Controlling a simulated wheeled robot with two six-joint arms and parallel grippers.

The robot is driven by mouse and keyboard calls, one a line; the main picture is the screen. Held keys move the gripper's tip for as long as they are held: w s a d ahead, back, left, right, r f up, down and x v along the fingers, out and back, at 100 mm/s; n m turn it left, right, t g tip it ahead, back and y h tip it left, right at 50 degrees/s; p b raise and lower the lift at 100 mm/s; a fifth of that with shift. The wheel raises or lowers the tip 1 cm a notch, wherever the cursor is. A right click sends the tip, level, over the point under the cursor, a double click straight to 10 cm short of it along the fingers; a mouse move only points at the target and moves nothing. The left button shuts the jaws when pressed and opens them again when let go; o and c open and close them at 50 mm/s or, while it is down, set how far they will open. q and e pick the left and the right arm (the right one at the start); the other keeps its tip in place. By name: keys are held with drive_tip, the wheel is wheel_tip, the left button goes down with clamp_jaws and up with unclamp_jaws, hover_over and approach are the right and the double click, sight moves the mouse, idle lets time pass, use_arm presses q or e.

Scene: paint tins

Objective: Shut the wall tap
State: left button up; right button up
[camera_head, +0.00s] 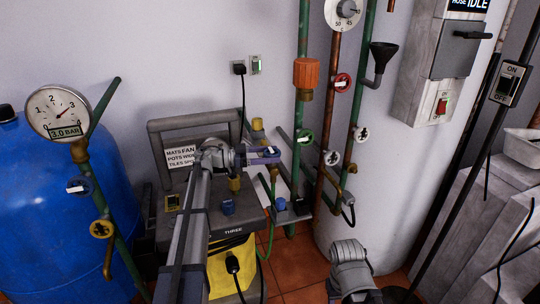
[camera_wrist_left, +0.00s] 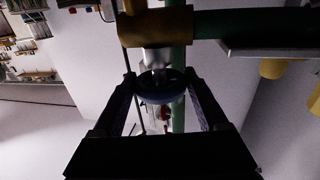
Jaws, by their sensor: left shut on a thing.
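The wall tap shows in the left wrist view as a round blue-grey handwheel (camera_wrist_left: 162,92) on a pale stem, below a brass fitting (camera_wrist_left: 155,27) on a green pipe. My left gripper (camera_head: 266,155) reaches in from the left in the head view, beside the pipes at the wall. In the left wrist view its two dark fingers (camera_wrist_left: 163,100) are on either side of the handwheel and shut on it. In the head view the fingers mostly hide this handwheel. Part of my right arm shows at the bottom of the head view; its fingers cannot be made out.
Green and copper pipes carry other handwheels, a red one (camera_head: 342,82), a green one (camera_head: 304,136) and white-marked ones. A blue tank (camera_head: 50,220) with a gauge (camera_head: 57,111) stands left. A grey-and-yellow machine (camera_head: 233,265) stands under my left arm. A grey switch box (camera_head: 437,65) is at right.

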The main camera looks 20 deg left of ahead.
idle(0.5)
use_arm(q)
drive_tip(key=o, duration=1.3)
drive_tip(key=v, duration=0.7)
drive_tip(key=shift+s+a, duration=0.1)
drive_tip(key=shift+a, duration=0.25)
